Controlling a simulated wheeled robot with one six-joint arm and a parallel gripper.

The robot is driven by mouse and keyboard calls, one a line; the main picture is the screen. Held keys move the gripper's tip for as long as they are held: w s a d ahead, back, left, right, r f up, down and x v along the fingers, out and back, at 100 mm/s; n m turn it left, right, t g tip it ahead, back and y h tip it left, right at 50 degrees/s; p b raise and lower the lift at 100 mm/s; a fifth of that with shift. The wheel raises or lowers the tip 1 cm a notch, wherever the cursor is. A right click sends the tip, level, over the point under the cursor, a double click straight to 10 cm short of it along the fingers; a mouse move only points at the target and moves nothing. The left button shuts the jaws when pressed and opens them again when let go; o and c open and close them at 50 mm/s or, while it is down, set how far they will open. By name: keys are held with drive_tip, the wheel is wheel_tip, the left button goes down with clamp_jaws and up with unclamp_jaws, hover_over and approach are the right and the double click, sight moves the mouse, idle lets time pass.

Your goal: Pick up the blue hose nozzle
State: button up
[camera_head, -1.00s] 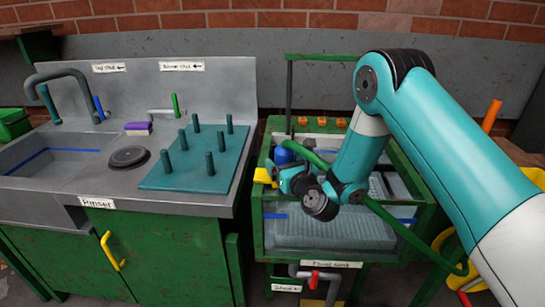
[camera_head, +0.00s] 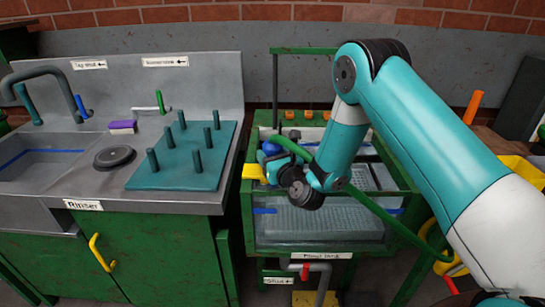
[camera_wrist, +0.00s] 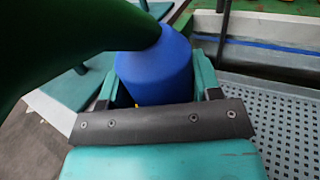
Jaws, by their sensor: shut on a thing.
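The blue hose nozzle (camera_wrist: 155,72) is between the teal fingers of my gripper (camera_wrist: 155,88) in the wrist view, with the fingers closed against its sides. A thick dark green hose (camera_wrist: 60,35) runs from its top toward the upper left. In the head view the blue nozzle (camera_head: 270,145) shows at the left rim of the flood tank (camera_head: 325,252), and my gripper (camera_head: 268,158) is at it, partly hidden by my wrist. The green hose (camera_head: 385,220) passes behind my arm to the lower right. The nozzle's lower end is hidden by the gripper.
The rinser counter (camera_head: 195,200) stands to the left, with a teal peg mat (camera_head: 165,172), a black round lid (camera_head: 115,157) and a purple-topped sponge (camera_head: 123,126). A yellow piece (camera_head: 253,173) sits on the tank's left rim. A yellow bin (camera_head: 520,168) stands at right.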

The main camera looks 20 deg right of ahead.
wheel_tip(320, 180, up, 20)
drive_tip(key=p, duration=1.9)
drive_tip(key=shift+f, duration=0.1)
drive_tip(key=shift+o, duration=1.1)
